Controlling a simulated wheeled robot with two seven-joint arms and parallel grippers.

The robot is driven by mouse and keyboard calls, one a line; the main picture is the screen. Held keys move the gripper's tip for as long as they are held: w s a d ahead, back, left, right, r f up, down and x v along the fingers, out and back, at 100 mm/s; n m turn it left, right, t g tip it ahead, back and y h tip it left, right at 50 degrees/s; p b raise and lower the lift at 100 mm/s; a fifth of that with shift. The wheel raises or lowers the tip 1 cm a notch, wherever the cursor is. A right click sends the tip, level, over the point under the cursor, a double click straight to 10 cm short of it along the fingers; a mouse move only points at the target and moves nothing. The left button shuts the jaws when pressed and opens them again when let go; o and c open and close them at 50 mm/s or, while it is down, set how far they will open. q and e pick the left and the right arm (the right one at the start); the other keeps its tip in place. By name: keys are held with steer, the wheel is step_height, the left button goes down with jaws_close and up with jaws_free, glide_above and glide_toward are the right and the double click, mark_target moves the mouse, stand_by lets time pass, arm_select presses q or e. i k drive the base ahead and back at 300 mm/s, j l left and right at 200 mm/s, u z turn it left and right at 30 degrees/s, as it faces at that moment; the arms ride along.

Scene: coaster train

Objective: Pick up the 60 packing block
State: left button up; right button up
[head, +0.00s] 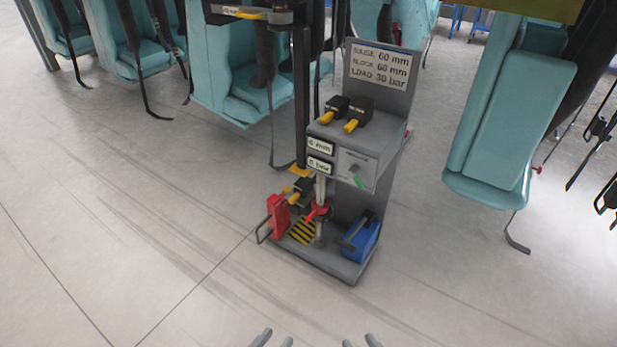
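Two black blocks with yellow handles sit side by side on top of the grey stand (385,150): a left block (339,103) and a right block (361,106). A third black block with a yellow handle (304,186) is lower down, left of the post. The blocks' own markings are too small to read, so I cannot tell which is the 60 packing block. The sign (382,65) reads block 60 mm.
On the stand's base are a red part (278,214), a blue unit (360,238) and a yellow-black striped plate (303,231). Teal seats hang at the left (215,70) and right (490,135). A dark post (301,100) rises beside the stand. The floor in front is clear.

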mark_target(303, 186)
steer(key=z, duration=0.45)
steer(key=j+z, duration=0.15)
steer(key=z, duration=0.3)
steer(key=j+z, duration=0.15)
steer(key=z, duration=0.3)
steer(key=j+z, duration=0.25)
steer(key=j, duration=0.2)
steer(key=k+j+z, duration=0.1)
steer(key=j+z, duration=0.15)
steer(key=j, duration=0.2)
steer(key=k+j+z, duration=0.1)
steer(key=j+z, duration=0.15)
steer(key=j, duration=0.2)
steer(key=k+j+z, duration=0.25)
steer(key=j, duration=0.2)
steer(key=j+z, duration=0.25)
steer(key=j, duration=0.15)
steer(key=k, duration=0.05)
